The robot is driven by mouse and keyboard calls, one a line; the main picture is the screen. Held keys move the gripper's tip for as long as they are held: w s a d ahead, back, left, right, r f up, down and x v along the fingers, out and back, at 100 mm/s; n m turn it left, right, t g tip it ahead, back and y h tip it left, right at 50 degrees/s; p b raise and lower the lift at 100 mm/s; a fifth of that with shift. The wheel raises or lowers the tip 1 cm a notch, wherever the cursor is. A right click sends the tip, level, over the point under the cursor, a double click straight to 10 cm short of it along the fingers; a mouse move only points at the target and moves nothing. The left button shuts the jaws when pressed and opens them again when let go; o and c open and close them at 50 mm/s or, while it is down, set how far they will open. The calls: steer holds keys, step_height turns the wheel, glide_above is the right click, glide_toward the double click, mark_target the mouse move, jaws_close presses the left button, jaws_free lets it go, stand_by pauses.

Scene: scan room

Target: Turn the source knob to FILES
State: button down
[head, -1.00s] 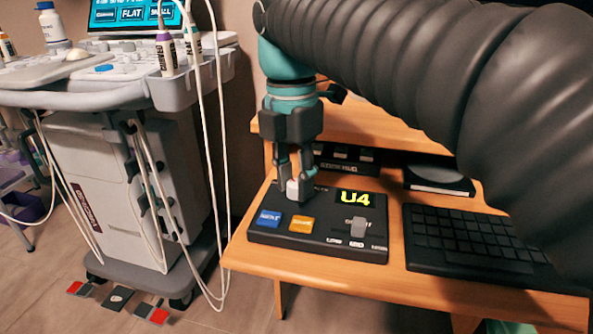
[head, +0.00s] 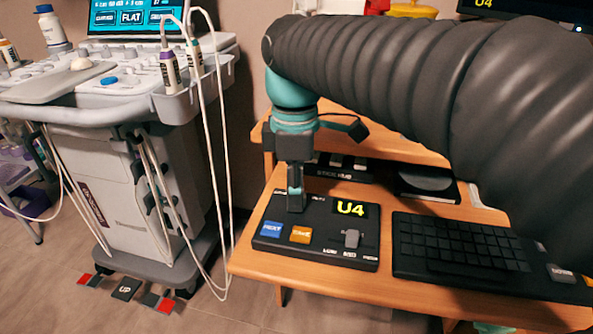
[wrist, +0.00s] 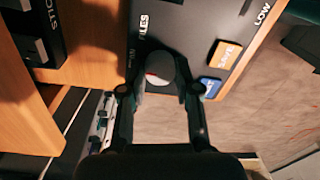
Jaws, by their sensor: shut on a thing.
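The source knob (wrist: 159,72) shows in the wrist view as a grey rounded cap with a pale and reddish patch. My gripper (wrist: 158,88) is shut on it, one finger on each side. In the head view my gripper (head: 296,204) points straight down at the back left of the black control box (head: 318,257), its fingers nearly edge-on and hiding the knob. A white label ending in "LES" (wrist: 143,26) is printed beside the knob in the wrist view. I cannot tell exactly where the knob points.
A keyboard (head: 470,246) lies to the right. A scanner cart (head: 140,215) with hanging cables stands left of the wooden desk (head: 300,277).

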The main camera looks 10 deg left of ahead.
steer(key=m+p, duration=0.2)
steer(key=m, duration=0.3)
steer(key=shift+r+m+p, duration=0.1)
steer(key=shift+m+p, duration=0.2)
steer(key=m+p, duration=0.1)
steer(key=m, duration=0.3)
steer(key=shift+w+m+y+p, duration=0.1)
steer(key=shift+m+y+p, duration=0.2)
steer(key=c, duration=0.8)
jaws_free()
steer(key=r, duration=1.1)
steer(key=shift+w+d+r, duration=0.2)
steer(key=shift+d+r, duration=0.05)
steer(key=shift+r, duration=0.15)
